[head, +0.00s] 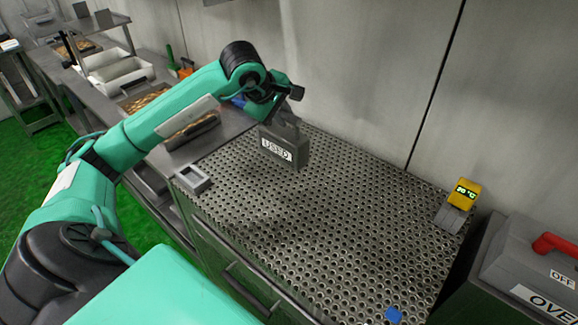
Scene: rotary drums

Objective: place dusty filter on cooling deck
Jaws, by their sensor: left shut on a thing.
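The dusty filter (284,149) is a grey block with a white "USED" label. My left gripper (285,119) is shut on its top and holds it roughly upright over the back left part of the cooling deck. A dark patch on the deck lies below and to the right of the filter, and the filter appears to hang above the surface. The cooling deck (330,230) is a perforated metal top with many round holes. The filter and the arm partly hide the gripper's fingers. My right gripper is not in view.
A small grey square frame (193,179) sits at the deck's left corner. A yellow temperature display (465,193) stands at the right edge, and a blue piece (393,315) lies at the front. A grey box with a red handle (552,243) is at right. The deck's middle is clear.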

